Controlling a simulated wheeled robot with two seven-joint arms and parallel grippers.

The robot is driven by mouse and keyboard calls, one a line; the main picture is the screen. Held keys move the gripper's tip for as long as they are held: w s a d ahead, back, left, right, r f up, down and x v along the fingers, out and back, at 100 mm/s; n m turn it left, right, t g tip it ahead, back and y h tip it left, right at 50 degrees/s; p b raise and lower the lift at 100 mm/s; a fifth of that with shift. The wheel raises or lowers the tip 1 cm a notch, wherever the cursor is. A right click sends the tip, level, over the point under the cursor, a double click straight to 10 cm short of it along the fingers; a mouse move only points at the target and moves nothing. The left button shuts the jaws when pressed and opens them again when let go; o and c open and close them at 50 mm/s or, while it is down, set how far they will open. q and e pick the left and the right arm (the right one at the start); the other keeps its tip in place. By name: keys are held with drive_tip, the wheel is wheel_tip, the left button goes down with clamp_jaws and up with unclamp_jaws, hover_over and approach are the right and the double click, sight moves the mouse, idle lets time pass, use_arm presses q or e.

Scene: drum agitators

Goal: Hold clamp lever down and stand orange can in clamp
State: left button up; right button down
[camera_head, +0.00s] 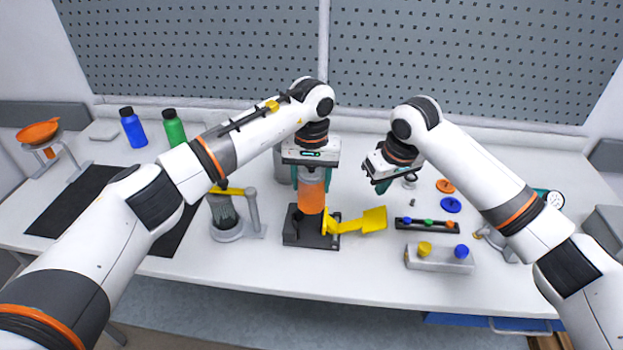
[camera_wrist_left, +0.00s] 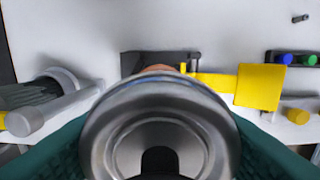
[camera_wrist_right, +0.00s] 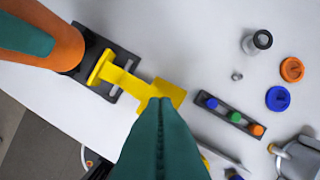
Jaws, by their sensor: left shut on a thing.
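The orange can (camera_head: 312,197) is upright in my left gripper (camera_head: 311,172), which is shut on its upper part. Its metal top fills the lower middle of the left wrist view (camera_wrist_left: 160,125). The can is over the clamp's dark base (camera_head: 297,236); I cannot tell whether it touches. The yellow clamp lever (camera_head: 373,220) sticks out to the right with a wide paddle, which also shows in the right wrist view (camera_wrist_right: 165,91). My right gripper (camera_head: 381,187) looks shut and empty, fingers pointing down near the paddle; its fingertips overlap the paddle's edge in the right wrist view. Contact is unclear.
A jar-like holder with a yellow top (camera_head: 226,222) stands left of the clamp. A dark rail with coloured knobs (camera_head: 427,225) and a grey block (camera_head: 440,260) lie to the right. Blue (camera_head: 133,129) and green (camera_head: 174,129) bottles stand back left.

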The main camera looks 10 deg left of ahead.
sight(376, 220)
drive_tip(key=shift+s+d+x, duration=0.15)
drive_tip(key=shift+s+x, duration=0.05)
drive_tip(key=shift+x, duration=0.85)
drive_tip(key=shift+s+d+x, duration=0.1)
drive_tip(key=shift+s+x, duration=0.15)
drive_tip(key=shift+x, duration=0.75)
drive_tip(key=shift+s+d+x, duration=0.15)
drive_tip(key=shift+s+x, duration=0.05)
drive_tip(key=shift+x, duration=0.85)
drive_tip(key=shift+f, duration=0.2)
drive_tip(key=shift+s+f, duration=0.1)
drive_tip(key=shift+f, duration=2.6)
use_arm(q)
drive_tip(key=shift+f, duration=0.95)
drive_tip(key=shift+f, duration=0.1)
drive_tip(key=shift+f, duration=1.9)
drive_tip(key=shift+f, duration=1.1)
